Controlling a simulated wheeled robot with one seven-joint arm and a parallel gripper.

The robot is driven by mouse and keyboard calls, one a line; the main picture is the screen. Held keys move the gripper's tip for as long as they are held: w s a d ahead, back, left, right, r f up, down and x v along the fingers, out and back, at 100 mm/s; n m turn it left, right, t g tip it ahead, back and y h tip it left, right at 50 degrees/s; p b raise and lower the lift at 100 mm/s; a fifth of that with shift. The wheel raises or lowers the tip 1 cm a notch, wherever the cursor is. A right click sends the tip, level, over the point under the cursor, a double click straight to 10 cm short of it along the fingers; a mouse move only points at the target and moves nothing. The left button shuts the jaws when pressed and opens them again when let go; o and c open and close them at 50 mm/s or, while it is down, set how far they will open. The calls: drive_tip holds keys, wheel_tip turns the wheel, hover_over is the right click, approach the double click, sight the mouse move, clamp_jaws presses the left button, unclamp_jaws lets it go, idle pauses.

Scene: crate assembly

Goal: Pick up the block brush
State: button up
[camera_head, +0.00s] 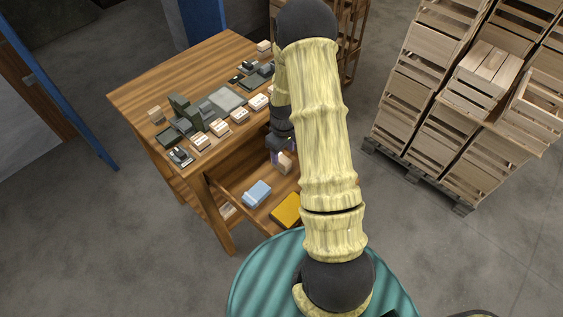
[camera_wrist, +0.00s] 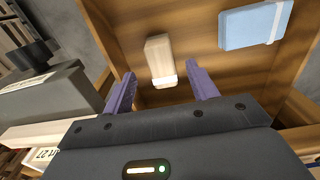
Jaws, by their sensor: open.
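The block brush (camera_wrist: 159,56) is a pale wooden block with a white bristle strip along one end. It lies in the open wooden drawer of the workbench, and in the head view it shows partly (camera_head: 285,163) beside my gripper. My gripper (camera_wrist: 161,74) is open, with its two purple fingers pointing down toward the drawer. In the wrist view the brush appears between the fingertips, and nothing is held. In the head view my arm hides part of the drawer and most of the gripper (camera_head: 279,155).
A blue packet (camera_head: 256,194) and a yellow item (camera_head: 287,210) lie in the same drawer (camera_head: 232,190). The benchtop (camera_head: 150,92) above carries several small boxes and grey-green parts close to my gripper. Stacked wooden crates (camera_head: 432,88) stand to the right.

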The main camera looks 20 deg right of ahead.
sight(281, 158)
drive_tip(key=shift+w+a+f+p, duration=0.15)
drive_tip(key=shift+f+p, duration=0.1)
drive_tip(key=shift+f, duration=1)
drive_tip(key=shift+w+a+f+p, duration=0.15)
drive_tip(key=shift+f+p, duration=0.1)
drive_tip(key=shift+f, duration=0.95)
drive_tip(key=shift+d, duration=0.1)
drive_tip(key=shift+c, duration=0.2)
drive_tip(key=c, duration=1)
